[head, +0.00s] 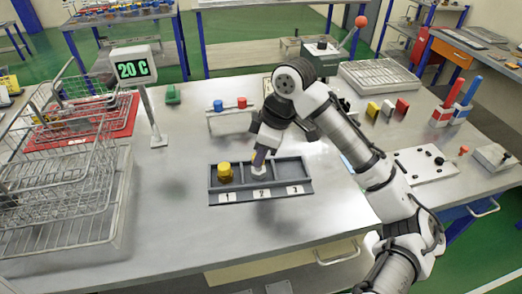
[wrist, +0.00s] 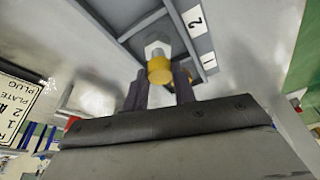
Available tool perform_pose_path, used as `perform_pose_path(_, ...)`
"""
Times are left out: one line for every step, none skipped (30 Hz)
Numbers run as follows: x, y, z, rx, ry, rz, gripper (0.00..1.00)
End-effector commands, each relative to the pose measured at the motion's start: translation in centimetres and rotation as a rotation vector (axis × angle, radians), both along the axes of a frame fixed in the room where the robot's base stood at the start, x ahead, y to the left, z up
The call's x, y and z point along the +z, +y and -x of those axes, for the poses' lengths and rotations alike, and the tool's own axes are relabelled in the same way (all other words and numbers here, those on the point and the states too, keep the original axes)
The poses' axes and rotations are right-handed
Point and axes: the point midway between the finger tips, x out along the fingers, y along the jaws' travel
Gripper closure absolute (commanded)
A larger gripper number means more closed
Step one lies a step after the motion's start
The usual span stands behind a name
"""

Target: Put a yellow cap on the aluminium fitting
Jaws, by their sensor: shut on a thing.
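A dark grey tray (head: 300,196) with compartments labelled 1, 2 and 3 lies on the metal bench. A silvery fitting (head: 258,170) stands in compartment 2; it also shows in the wrist view (wrist: 157,48). A gold-coloured fitting (head: 224,173) stands in compartment 1. My gripper (head: 260,157) is over compartment 2, pointing down. In the wrist view its fingers (wrist: 160,88) are shut on a yellow cap (wrist: 160,71). The cap lines up with the silvery fitting, at or just above its top; I cannot tell whether it is seated.
A small rack with a blue cap (head: 218,105) and a red cap (head: 241,102) stands behind the tray. Wire baskets (head: 60,185) fill the left, beside a 20 C display (head: 133,69). Coloured blocks (head: 387,108) stand at right. The bench in front of the tray is clear.

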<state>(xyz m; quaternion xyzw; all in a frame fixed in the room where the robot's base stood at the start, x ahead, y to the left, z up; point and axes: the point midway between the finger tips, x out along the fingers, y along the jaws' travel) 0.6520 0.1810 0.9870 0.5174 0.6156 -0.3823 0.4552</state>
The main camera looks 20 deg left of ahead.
Motion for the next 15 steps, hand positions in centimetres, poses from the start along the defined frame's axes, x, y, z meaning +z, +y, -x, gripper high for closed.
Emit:
perform_pose_path(-0.02,0.00,0.00,0.000,0.000,0.000,0.94)
perform_pose_path(-0.02,0.00,0.00,0.000,0.000,0.000,0.94)
perform_pose_path(-0.02,0.00,0.00,0.000,0.000,0.000,0.94)
perform_pose_path(-0.03,-0.01,0.00,0.000,0.000,0.000,0.94)
perform_pose_path(-0.04,-0.01,0.00,0.000,0.000,0.000,0.94)
perform_pose_path(-0.07,-0.01,0.00,0.000,0.000,0.000,0.94)
perform_pose_path(-0.09,-0.01,0.00,0.000,0.000,0.000,0.94)
perform_pose_path(-0.12,-0.02,0.00,0.000,0.000,0.000,0.94)
perform_pose_path(-0.17,-0.01,0.00,0.000,0.000,0.000,0.94)
perform_pose_path(-0.21,-0.02,0.00,0.000,0.000,0.000,0.94)
perform_pose_path(-0.27,-0.01,0.01,0.000,0.001,0.000,0.94)
perform_pose_path(-0.33,-0.02,0.01,0.000,0.001,0.000,0.94)
perform_pose_path(-0.38,-0.01,0.01,0.000,0.001,0.000,0.94)
perform_pose_path(-0.42,-0.01,0.01,0.000,0.001,0.000,0.94)
perform_pose_path(-0.48,-0.01,0.01,0.000,0.001,0.000,0.94)
